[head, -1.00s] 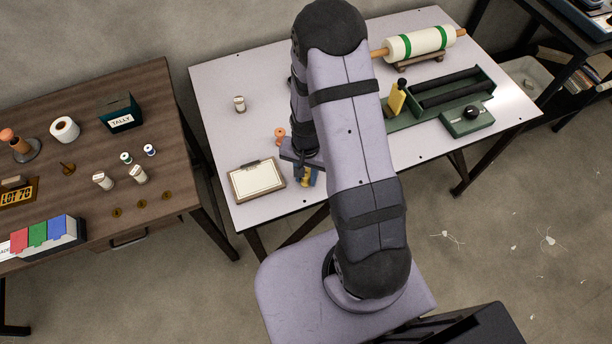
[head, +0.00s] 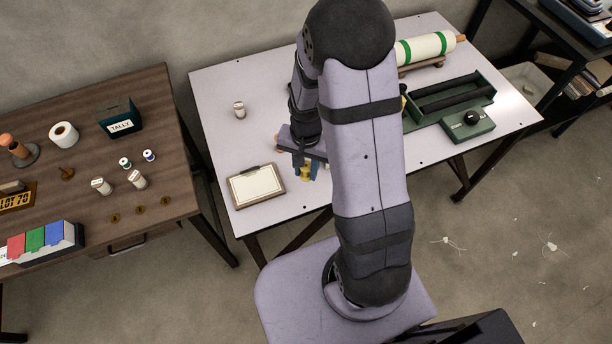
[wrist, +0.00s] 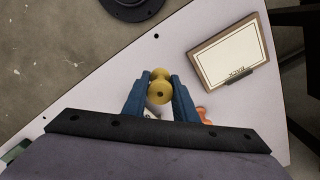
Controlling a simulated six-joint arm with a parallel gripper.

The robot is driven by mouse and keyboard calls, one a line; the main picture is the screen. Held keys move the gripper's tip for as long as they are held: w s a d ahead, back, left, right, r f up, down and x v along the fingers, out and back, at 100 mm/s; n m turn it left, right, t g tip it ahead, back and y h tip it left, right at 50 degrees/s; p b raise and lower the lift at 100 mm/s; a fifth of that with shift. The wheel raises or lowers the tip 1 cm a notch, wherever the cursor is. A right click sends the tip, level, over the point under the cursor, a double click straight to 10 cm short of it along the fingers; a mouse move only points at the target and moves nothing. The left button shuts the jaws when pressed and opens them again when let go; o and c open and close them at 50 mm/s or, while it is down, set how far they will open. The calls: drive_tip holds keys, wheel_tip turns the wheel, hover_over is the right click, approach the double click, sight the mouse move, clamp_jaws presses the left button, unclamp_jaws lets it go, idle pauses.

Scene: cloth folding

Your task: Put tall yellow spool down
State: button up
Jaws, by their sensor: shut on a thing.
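The tall yellow spool (wrist: 160,88) is between the two blue fingers of my gripper (wrist: 160,79) in the wrist view. The gripper is shut on it, and the spool's round end with a dark centre hole faces the camera. In the head view, part of the yellow spool (head: 305,173) shows under my gripper (head: 306,170), over the front part of the pale table (head: 225,135). I cannot tell whether the spool's lower end touches the tabletop.
A framed board (head: 256,186) lies left of the gripper. An orange piece (wrist: 203,114) is close by the right finger. A small white spool (head: 239,110) stands farther back. A green tray (head: 450,98) is at the right.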

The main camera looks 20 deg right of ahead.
drive_tip(key=shift+r, duration=1.6)
drive_tip(key=shift+w+d+b, duration=0.15)
drive_tip(key=shift+w+b, duration=0.15)
drive_tip(key=shift+w, duration=0.25)
drive_tip(key=w+d+m+b, duration=0.1)
drive_tip(key=w+d+b, duration=0.2)
drive_tip(key=w, duration=0.6)
drive_tip(key=w+d+m+b, duration=0.1)
drive_tip(key=w+d+b, duration=0.2)
drive_tip(key=w, duration=0.6)
drive_tip(key=shift+w+d+m, duration=0.3)
drive_tip(key=shift+w+d, duration=0.1)
drive_tip(key=shift+d, duration=0.45)
drive_tip(key=shift+f+p, duration=0.95)
drive_tip(key=shift+f, duration=3.9)
drive_tip(key=shift+f, duration=0.15)
drive_tip(key=o, duration=1.1)
